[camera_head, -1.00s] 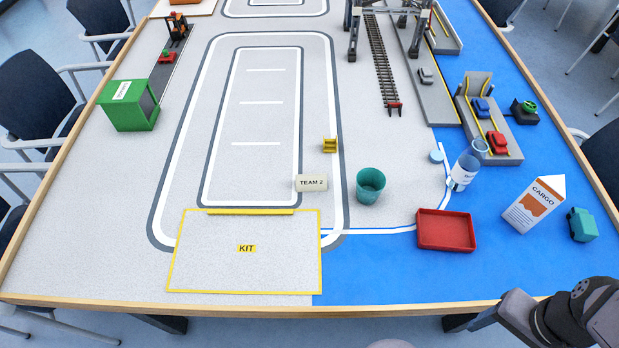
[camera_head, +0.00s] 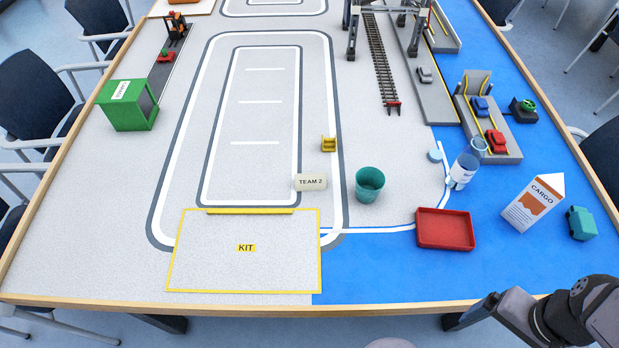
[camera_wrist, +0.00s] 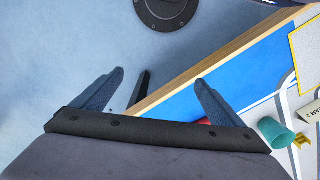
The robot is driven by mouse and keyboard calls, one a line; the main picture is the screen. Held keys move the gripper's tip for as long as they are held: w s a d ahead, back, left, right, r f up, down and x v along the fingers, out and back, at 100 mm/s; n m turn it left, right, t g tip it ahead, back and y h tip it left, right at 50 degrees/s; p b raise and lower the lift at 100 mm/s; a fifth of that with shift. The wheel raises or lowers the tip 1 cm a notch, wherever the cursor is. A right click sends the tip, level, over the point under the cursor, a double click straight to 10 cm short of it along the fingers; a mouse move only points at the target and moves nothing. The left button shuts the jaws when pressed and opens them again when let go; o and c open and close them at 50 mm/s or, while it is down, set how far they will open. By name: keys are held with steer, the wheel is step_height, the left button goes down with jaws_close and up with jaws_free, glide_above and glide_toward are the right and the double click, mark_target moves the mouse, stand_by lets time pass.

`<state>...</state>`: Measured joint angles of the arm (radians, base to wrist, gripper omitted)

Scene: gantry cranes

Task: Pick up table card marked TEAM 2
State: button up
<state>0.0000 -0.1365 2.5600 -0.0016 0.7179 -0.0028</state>
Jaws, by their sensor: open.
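The table card marked TEAM 2 (camera_head: 310,182) is a small cream card on the grey mat, just above the KIT area's upper right corner and left of a teal cup (camera_head: 370,184). It also shows at the right edge of the wrist view (camera_wrist: 309,116), partly cut off. My gripper (camera_wrist: 158,83) is open and empty, its two dark blue fingers spread over the table's edge and the floor, well away from the card. In the head view only my arm shows at the lower right; my fingertips are not visible there.
A yellow piece (camera_head: 328,144) sits above the card. A red tray (camera_head: 446,230), a clear container (camera_head: 463,171), a CARGO carton (camera_head: 533,202) and a teal toy (camera_head: 581,223) stand on the right. The KIT area (camera_head: 210,265) is bare apart from its label.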

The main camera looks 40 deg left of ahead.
steer(key=shift+r, duration=0.1)
step_height(320, 180, up, 5)
steer(key=w+a+f+n+t+y, duration=0.1)
steer(key=w+a+n+t+y, duration=0.15)
steer(key=w+a, duration=0.75)
steer(key=n+t+y+b, duration=0.4)
steer(key=n+t+y, duration=0.3)
steer(key=y, duration=0.1)
glide_above(311, 176)
steer(key=s+d, duration=0.2)
steer(key=shift+g+h, duration=0.25)
steer(key=f, duration=1.4)
steer(key=shift+w+a+f, duration=0.15)
steer(key=shift+w+f, duration=0.2)
steer(key=shift+f, duration=0.65)
steer(key=shift+p+x, duration=0.4)
steer(key=shift+x, duration=0.7)
